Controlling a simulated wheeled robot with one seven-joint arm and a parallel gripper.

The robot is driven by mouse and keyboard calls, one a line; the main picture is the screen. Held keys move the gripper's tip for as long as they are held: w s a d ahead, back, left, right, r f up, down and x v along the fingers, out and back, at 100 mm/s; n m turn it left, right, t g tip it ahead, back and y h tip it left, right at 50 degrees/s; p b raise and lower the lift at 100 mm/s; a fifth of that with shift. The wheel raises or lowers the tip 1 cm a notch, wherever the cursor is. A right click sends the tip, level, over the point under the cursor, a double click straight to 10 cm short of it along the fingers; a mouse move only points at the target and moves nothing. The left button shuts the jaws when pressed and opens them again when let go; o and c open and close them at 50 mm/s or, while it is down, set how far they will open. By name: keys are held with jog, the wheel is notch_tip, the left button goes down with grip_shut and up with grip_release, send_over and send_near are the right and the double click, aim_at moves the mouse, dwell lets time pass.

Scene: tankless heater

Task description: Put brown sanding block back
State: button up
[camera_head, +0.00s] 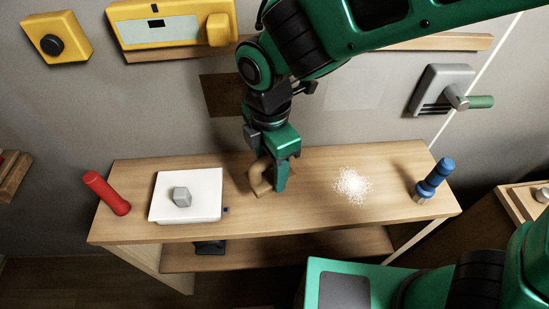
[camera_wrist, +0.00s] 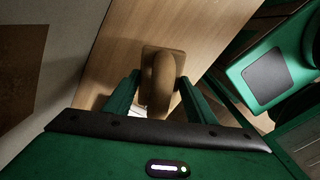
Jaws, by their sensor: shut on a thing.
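The brown sanding block (camera_head: 259,179) is at the middle of the wooden bench (camera_head: 300,215), at my gripper. My gripper (camera_head: 277,182) points down and is shut on the block. In the wrist view the block (camera_wrist: 160,75) has a rounded grip on a flat base and sits between the two fingers of my gripper (camera_wrist: 157,95). I cannot tell whether its base touches the bench top. A brown rectangle (camera_head: 221,95) is on the wall behind my arm, partly hidden by it.
A white scale-like plate (camera_head: 200,208) with a grey block (camera_head: 182,196) and a red cylinder (camera_head: 107,193) stand left on the bench. White granules (camera_head: 352,186) lie right of my gripper. A blue tool (camera_head: 434,180) stands at the right end. A wall shelf (camera_head: 420,42) is above.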

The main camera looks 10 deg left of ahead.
jog(key=shift+w+d+r, duration=0.15)
jog(key=shift+w+d, duration=0.05)
jog(key=shift+s+f, duration=0.1)
jog(key=shift+f, duration=2.9)
jog(key=shift+f, duration=0.5)
jog(key=o, duration=1.3)
notch_tip(320, 180, up, 11)
jog(key=shift+f, duration=0.15)
